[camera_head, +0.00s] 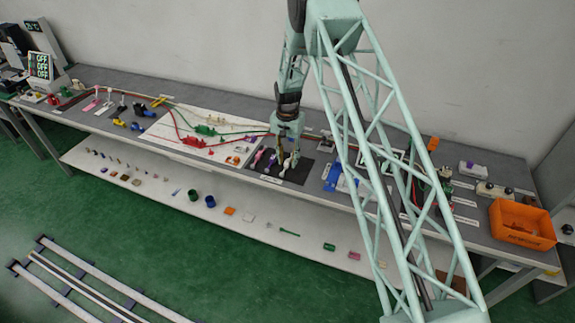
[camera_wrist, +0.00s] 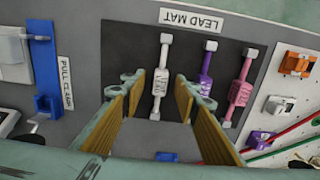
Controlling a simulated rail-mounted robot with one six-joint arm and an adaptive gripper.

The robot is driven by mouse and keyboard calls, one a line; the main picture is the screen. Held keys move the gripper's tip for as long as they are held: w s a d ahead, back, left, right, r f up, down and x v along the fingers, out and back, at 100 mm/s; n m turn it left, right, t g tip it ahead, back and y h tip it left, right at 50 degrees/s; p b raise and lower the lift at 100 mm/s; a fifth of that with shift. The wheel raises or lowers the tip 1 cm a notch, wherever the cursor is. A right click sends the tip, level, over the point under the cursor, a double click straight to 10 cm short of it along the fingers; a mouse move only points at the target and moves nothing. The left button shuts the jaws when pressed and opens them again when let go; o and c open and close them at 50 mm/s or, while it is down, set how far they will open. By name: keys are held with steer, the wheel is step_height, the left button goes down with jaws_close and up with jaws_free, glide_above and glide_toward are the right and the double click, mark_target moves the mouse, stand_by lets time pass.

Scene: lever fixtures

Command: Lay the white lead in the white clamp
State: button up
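The white lead (camera_wrist: 161,82) lies on the black lead mat (camera_wrist: 185,130) in the wrist view, with a thick middle and a knob at each end. My gripper (camera_wrist: 160,92) is open, one finger on each side of the white lead in the picture. I cannot tell its exact height over the lead. In the head view my gripper (camera_head: 287,135) is over the mat. A small white block, apparently the white clamp (camera_wrist: 278,104), sits on the white board to the right in the wrist view, between an orange block (camera_wrist: 297,63) and a purple block (camera_wrist: 258,140).
A purple lead (camera_wrist: 206,70) and a pink lead (camera_wrist: 240,88) lie right of the white one. A blue pull-clasp fixture (camera_wrist: 45,75) stands to the left. Red and green cables cross the white board (camera_head: 180,128). An orange bin (camera_head: 522,222) stands at the bench's right end.

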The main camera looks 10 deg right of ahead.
mark_target(287, 161)
steer(key=c, duration=0.9)
steer(key=shift+r, duration=0.2)
steer(key=shift+r, duration=1.5)
steer(key=s, duration=0.5)
steer(key=s+d+r+b, duration=0.1)
steer(key=s, duration=0.4)
steer(key=s+d+b, duration=0.1)
steer(key=s, duration=0.4)
steer(key=shift+s+d+r, duration=0.2)
steer(key=shift+s+r, duration=0.1)
steer(key=shift+s, duration=0.1)
steer(key=shift+s+d+f, duration=0.1)
steer(key=shift+s+d+f+n+b, duration=0.45)
steer(key=shift+n+b, duration=0.25)
steer(key=shift+b, duration=0.4)
steer(key=shift+s+d+f+n+b, duration=0.35)
steer(key=shift+s+d+n+b, duration=0.3)
steer(key=shift+s+n+b, duration=0.35)
steer(key=shift+s+d+f+n+b, duration=0.4)
steer(key=shift+s+d+n+b, duration=0.35)
steer(key=shift+b, duration=0.5)
steer(key=shift+s+d+f+n+b, duration=0.35)
steer(key=shift+s+d+n+b, duration=0.15)
steer(key=shift+s+n+b, duration=0.4)
